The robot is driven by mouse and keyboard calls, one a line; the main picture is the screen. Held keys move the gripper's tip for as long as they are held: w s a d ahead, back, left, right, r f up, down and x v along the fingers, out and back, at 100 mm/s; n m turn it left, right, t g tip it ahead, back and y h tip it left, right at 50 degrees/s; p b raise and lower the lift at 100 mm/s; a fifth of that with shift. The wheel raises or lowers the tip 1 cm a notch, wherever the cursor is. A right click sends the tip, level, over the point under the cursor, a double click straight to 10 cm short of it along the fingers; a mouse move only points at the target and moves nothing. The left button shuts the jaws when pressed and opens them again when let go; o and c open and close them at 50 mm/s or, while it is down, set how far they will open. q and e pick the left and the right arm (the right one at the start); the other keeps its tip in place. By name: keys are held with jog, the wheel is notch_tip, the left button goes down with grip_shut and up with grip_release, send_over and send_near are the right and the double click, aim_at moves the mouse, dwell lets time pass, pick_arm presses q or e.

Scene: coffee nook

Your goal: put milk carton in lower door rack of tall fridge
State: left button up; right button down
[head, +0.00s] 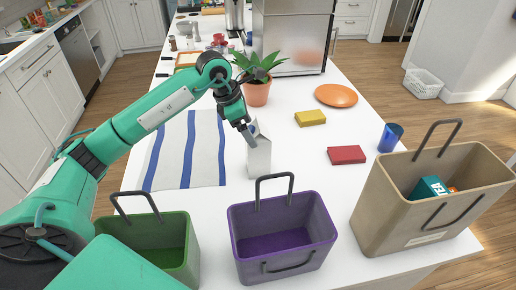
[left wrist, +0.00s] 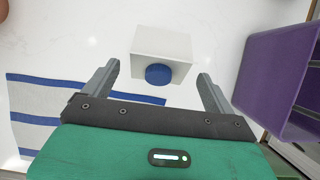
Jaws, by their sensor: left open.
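The white milk carton (head: 258,158) stands on the white counter behind the purple basket. In the left wrist view the carton (left wrist: 160,45) is seen from above with its blue cap, ahead of and between my fingers. My left gripper (head: 249,133) is open and close above the carton, partly covering its top in the head view; its two fingers also show in the left wrist view (left wrist: 158,80). Nothing is held in it. A steel fridge-like body (head: 296,35) stands at the back of the counter; no door rack shows. My right gripper is not in view.
A purple basket (head: 322,215), a green basket (head: 188,222) and a tan basket (head: 375,205) line the front edge. A striped towel (head: 205,150) lies left of the carton. A potted plant (head: 256,93), yellow block (head: 310,118), red block (head: 346,155) and blue cup (head: 390,138) stand around.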

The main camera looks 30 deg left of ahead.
pick_arm(q)
jog(key=p+x, duration=0.2)
jog(key=x, duration=0.4)
jog(key=shift+w+r+p, duration=0.1)
jog(key=shift+p, duration=0.25)
jog(key=c, duration=1.6)
jog(key=shift+a+r, duration=0.1)
jog(key=shift+r, duration=0.05)
jog(key=shift+c, duration=0.4)
